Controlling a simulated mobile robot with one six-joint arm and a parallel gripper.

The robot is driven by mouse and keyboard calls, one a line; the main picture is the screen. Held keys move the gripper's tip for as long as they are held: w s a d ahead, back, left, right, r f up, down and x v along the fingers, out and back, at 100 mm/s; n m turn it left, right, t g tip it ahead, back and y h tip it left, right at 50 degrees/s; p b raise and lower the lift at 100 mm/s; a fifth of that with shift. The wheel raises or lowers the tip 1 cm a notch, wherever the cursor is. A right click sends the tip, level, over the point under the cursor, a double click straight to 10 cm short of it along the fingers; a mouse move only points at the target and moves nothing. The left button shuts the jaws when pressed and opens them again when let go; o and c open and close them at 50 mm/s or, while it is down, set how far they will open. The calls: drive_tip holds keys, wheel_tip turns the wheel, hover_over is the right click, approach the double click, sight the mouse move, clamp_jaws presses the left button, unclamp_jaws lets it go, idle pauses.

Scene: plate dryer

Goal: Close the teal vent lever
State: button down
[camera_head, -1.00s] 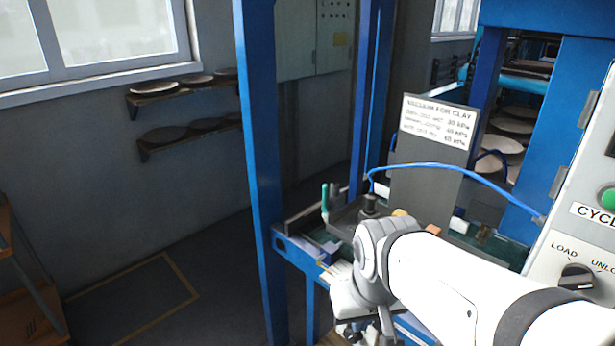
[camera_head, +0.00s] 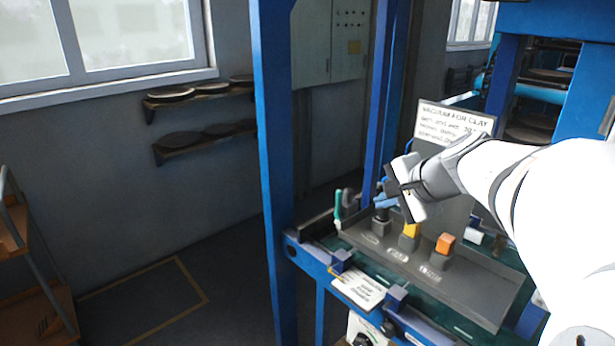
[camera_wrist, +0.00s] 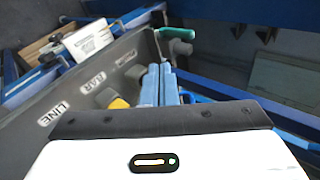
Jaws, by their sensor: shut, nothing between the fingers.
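The teal vent lever (camera_head: 338,205) stands upright at the left end of a grey tray-like panel in the head view. In the wrist view the teal lever (camera_wrist: 177,33) lies beyond my fingertips and points right from a dark mount. My gripper (camera_head: 383,202) is to the right of the lever in the head view, pointing down over the panel's back left part. Its blue fingers (camera_wrist: 160,72) are shut together and empty in the wrist view. I see a gap between the fingertips and the lever in both views.
A yellow block (camera_head: 411,230) and an orange block (camera_head: 445,243) sit on grey mounts along the labelled panel (camera_head: 470,290). A sign (camera_head: 453,125) stands behind. A blue post (camera_head: 272,150) rises left of the lever. Floor farther left is clear.

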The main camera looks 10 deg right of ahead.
sight(341, 206)
drive_tip(key=x, duration=0.9)
drive_tip(key=shift+s+a, duration=0.1)
drive_tip(key=shift+w+a+p, duration=0.2)
drive_tip(key=shift+w+a, duration=0.05)
drive_tip(key=shift+w, duration=0.35)
drive_tip(key=shift+w+a+p, duration=0.2)
drive_tip(key=shift+w+a, duration=0.05)
drive_tip(key=shift+w, duration=0.35)
drive_tip(key=shift+w+a, duration=0.3)
drive_tip(key=shift+w, duration=0.4)
